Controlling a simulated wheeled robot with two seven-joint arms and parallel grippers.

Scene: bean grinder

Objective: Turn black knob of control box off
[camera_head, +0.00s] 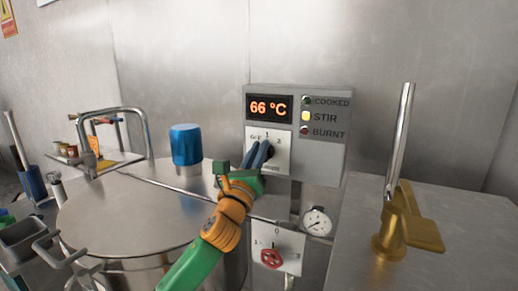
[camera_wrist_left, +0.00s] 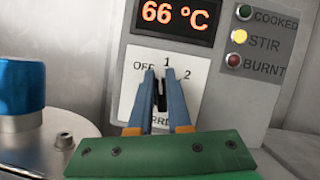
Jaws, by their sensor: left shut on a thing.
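The grey control box (camera_head: 322,160) stands against the back wall, with a display reading 66 °C and a lit yellow STIR lamp (camera_head: 306,117). The black knob (camera_wrist_left: 161,97) is on the white plate below the display, marked OFF, 1 and 2. In the left wrist view the knob points up, near the 1 mark. My left gripper (camera_wrist_left: 160,78) has its blue fingers on both sides of the knob, shut on it. In the head view my left gripper (camera_head: 260,153) covers most of the knob. My right gripper is not in view.
A blue cylinder (camera_head: 185,145) stands left of the box on the round metal lid (camera_head: 135,215). A gauge (camera_head: 317,221) and a red knob (camera_head: 271,258) sit below the box. A brass tap (camera_head: 402,225) with an upright pipe stands at the right.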

